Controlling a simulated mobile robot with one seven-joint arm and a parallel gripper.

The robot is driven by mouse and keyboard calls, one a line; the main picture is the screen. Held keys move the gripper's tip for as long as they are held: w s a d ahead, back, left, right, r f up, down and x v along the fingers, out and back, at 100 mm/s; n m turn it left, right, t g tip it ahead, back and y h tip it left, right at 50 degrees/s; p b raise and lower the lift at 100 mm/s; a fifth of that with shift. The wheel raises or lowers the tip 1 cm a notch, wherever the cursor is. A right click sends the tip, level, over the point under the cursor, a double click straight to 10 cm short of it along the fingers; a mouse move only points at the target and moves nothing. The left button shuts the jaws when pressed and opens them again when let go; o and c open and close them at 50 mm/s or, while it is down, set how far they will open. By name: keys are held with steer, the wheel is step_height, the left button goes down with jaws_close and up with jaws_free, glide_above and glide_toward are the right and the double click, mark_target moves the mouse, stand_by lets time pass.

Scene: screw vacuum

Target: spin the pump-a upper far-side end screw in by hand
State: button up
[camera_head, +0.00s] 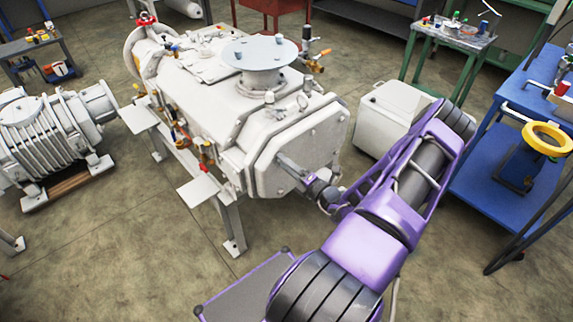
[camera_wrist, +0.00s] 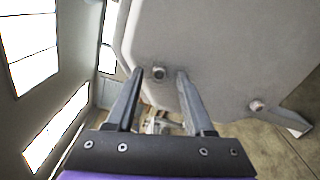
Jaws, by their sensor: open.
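The large white pump (camera_head: 215,85) stands on a frame in the head view, its octagonal end plate (camera_head: 265,160) facing my arm. In the wrist view the plate (camera_wrist: 215,45) fills the upper right. An end screw (camera_wrist: 158,72) sits at the plate, between and slightly beyond my fingertips. My gripper (camera_wrist: 159,74) is open, one finger on each side of this screw; I cannot tell whether either touches it. In the head view my gripper (camera_head: 284,160) reaches the plate face, and the screw there is too small to tell. A second screw (camera_wrist: 257,105) shows further right on the plate.
A white box (camera_head: 395,115) stands on the floor right of the pump. A blue cart (camera_head: 510,150) is at the right, a green table (camera_head: 455,38) at the back. A ribbed grey machine (camera_head: 50,130) is at the left. Floor in front is mostly clear.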

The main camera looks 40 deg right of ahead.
steer(key=s+d, duration=0.1)
steer(key=s, duration=1.6)
steer(key=shift+s+d, duration=0.15)
steer(key=shift+s, duration=0.05)
